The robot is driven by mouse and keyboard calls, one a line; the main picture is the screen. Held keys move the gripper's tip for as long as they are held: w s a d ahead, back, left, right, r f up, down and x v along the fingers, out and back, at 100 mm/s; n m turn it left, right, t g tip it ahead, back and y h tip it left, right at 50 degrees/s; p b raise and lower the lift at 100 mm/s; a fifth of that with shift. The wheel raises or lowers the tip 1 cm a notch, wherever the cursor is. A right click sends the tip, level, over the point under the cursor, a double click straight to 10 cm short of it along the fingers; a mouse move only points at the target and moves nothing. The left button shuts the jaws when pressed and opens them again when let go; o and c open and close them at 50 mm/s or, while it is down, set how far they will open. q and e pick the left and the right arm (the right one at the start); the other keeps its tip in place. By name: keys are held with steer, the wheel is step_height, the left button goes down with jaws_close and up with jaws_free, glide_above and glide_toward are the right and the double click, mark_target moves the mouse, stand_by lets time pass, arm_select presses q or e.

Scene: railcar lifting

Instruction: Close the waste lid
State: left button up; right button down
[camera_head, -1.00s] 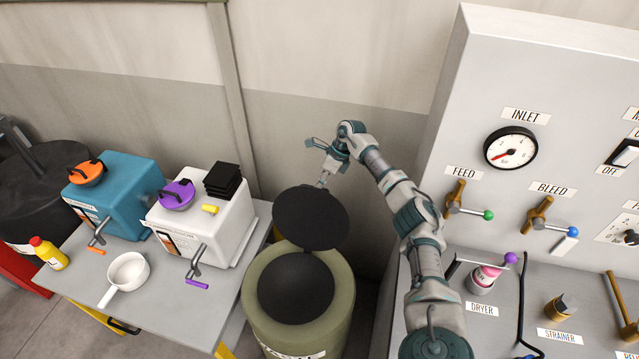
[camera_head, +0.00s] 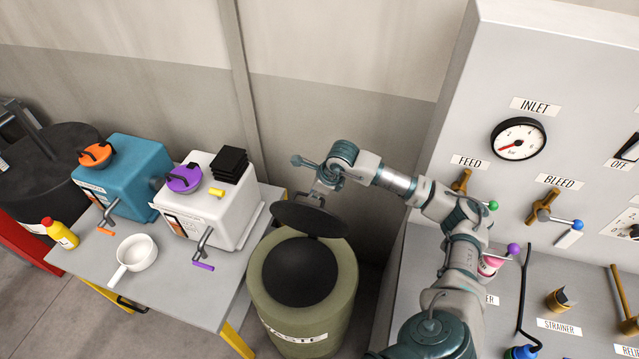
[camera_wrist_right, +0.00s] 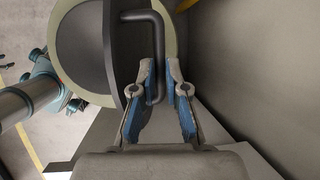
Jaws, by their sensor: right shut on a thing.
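The waste bin (camera_head: 345,290) is an olive-green drum with a light label on its front and a dark round opening (camera_head: 300,270). Its dark round lid (camera_head: 310,220) is raised and tilted above the back of the rim, seen thin. My right gripper (camera_head: 316,198) is behind and above the lid at its upper edge. In the right wrist view, the fingers of the right gripper (camera_wrist_right: 166,85) are shut on the lid's dark bent handle (camera_wrist_right: 157,45). The lid (camera_wrist_right: 122,50) shows edge-on there, beside the pale bin rim. My left gripper does not show.
A grey table (camera_head: 185,290) left of the bin holds a teal box (camera_head: 125,180), a white box (camera_head: 215,205), a white pan (camera_head: 137,252) and a yellow bottle (camera_head: 60,234). A grey gauge panel (camera_head: 490,60) stands close on the right. The wall is behind.

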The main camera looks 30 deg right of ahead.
mark_target(311, 206)
steer(key=shift+s+a+f+b, duration=0.2)
steer(key=shift+s+a+b, duration=0.05)
steer(key=shift+s+a, duration=0.55)
steer(key=shift+s+a+f+b, duration=0.15)
steer(key=shift+s+a+b, duration=0.1)
steer(key=shift+s+a, duration=0.5)
steer(key=shift+w+a, duration=0.1)
steer(key=shift+w, duration=0.1)
steer(key=c, duration=1.5)
jaws_free()
steer(key=shift+w, duration=0.15)
steer(key=shift+r, duration=0.2)
steer(key=v, duration=1.1)
steer(key=shift+r, duration=0.1)
